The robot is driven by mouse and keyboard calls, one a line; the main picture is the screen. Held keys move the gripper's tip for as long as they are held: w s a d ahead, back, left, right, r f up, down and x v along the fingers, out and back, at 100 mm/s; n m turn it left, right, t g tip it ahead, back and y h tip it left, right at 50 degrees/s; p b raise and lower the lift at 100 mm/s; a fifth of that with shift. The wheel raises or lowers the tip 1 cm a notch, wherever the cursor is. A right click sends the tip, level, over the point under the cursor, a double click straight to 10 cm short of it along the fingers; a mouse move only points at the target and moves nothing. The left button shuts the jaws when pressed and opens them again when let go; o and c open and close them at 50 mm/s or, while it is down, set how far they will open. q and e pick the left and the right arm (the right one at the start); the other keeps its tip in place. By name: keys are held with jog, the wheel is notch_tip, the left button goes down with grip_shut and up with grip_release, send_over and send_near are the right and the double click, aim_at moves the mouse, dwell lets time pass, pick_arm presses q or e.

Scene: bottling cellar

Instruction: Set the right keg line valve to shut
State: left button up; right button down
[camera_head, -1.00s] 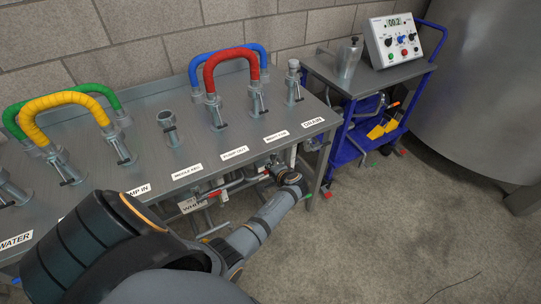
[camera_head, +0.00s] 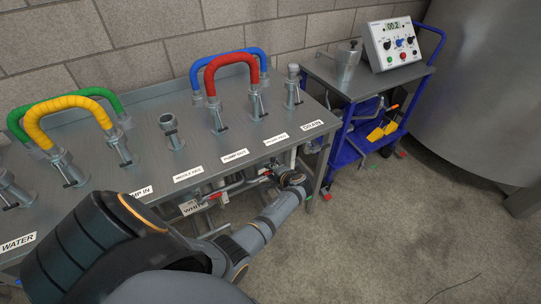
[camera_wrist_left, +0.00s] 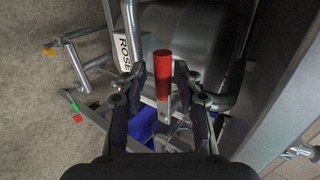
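In the left wrist view a red valve handle (camera_wrist_left: 163,76) on a metal lever stands between the two fingers of my left gripper (camera_wrist_left: 161,72). The gripper is open, with a gap visible on both sides of the handle. Behind it is a grey keg (camera_wrist_left: 190,40) with a label reading ROSE (camera_wrist_left: 124,48). In the head view my left arm reaches under the bench edge, and its gripper (camera_head: 268,176) is small and partly hidden there. Another red lever (camera_head: 229,191) shows further left, near a WHITE label (camera_head: 194,207). My right gripper is not in view.
The steel bench (camera_head: 185,158) carries pipe stubs with red, blue, yellow and green hoses. A bench leg (camera_head: 322,165) stands close to the right of my left wrist. A blue trolley (camera_head: 345,150) with a control box stands further right.

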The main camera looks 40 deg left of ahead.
pick_arm(q)
jog(key=shift+w+a, duration=0.1)
jog(key=shift+a, duration=0.05)
jog(key=v, duration=0.7)
jog(key=shift+d, duration=0.2)
